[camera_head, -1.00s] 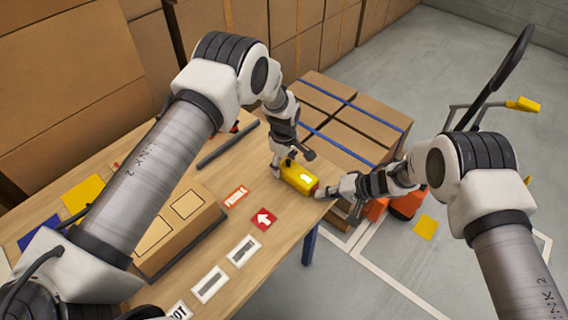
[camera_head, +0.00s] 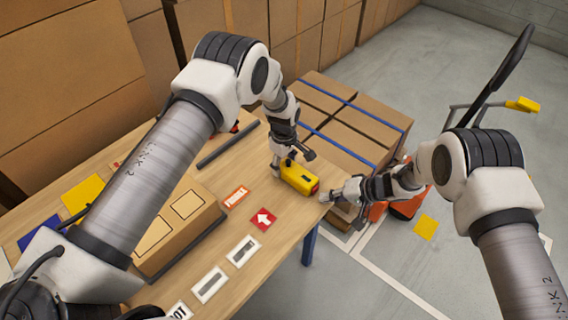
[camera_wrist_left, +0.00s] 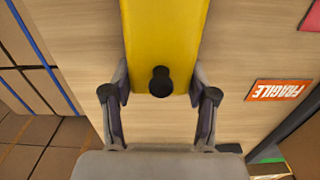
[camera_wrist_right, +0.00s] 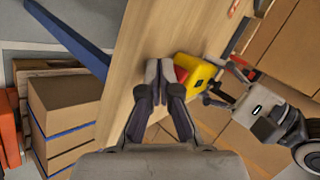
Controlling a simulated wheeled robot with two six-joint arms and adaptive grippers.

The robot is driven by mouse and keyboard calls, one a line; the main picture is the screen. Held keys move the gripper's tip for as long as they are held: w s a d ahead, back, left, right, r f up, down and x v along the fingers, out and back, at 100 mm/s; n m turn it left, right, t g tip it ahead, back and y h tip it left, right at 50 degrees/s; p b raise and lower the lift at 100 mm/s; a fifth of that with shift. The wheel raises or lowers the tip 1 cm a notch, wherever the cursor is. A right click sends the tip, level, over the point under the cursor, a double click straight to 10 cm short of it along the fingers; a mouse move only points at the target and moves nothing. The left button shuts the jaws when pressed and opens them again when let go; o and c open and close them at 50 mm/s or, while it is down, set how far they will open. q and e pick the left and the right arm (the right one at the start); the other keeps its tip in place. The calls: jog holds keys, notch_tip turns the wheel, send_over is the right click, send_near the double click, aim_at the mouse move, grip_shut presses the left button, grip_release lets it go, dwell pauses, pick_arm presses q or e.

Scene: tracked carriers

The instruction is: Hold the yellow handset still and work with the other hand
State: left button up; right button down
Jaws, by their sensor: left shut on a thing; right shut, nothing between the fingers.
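The yellow handset (camera_head: 299,178) lies on the wooden table (camera_head: 270,232) near its right corner. It also shows in the left wrist view (camera_wrist_left: 165,35) with a black round knob (camera_wrist_left: 160,82) near the gripper, and in the right wrist view (camera_wrist_right: 200,72) with a red part at its near end. My left gripper (camera_head: 279,168) is shut on the handset's far end, its fingers on either side of the body. My right gripper (camera_head: 328,197), also in the right wrist view (camera_wrist_right: 158,72), is shut and empty, a little apart from the handset's red end.
A cardboard box (camera_head: 176,228) lies on the table at left. Flat labels, including a red arrow card (camera_head: 263,219) and an orange FRAGILE label (camera_head: 236,196), lie nearby. Strapped boxes (camera_head: 352,128) stand beyond the table; an orange pallet truck (camera_head: 410,203) stands at right.

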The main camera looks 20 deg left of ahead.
pick_arm(q)
jog(key=o, duration=1.4)
jog(key=shift+o, duration=0.2)
pick_arm(e)
jog(key=d, duration=0.1)
jog(key=s+d, duration=0.1)
jog(key=d, duration=0.1)
jog(key=s+d, duration=0.1)
jog(key=d, duration=0.1)
jog(key=shift+d, duration=0.1)
jog(key=shift+s, duration=0.1)
pick_arm(q)
notch_tip(320, 180, up, 12)
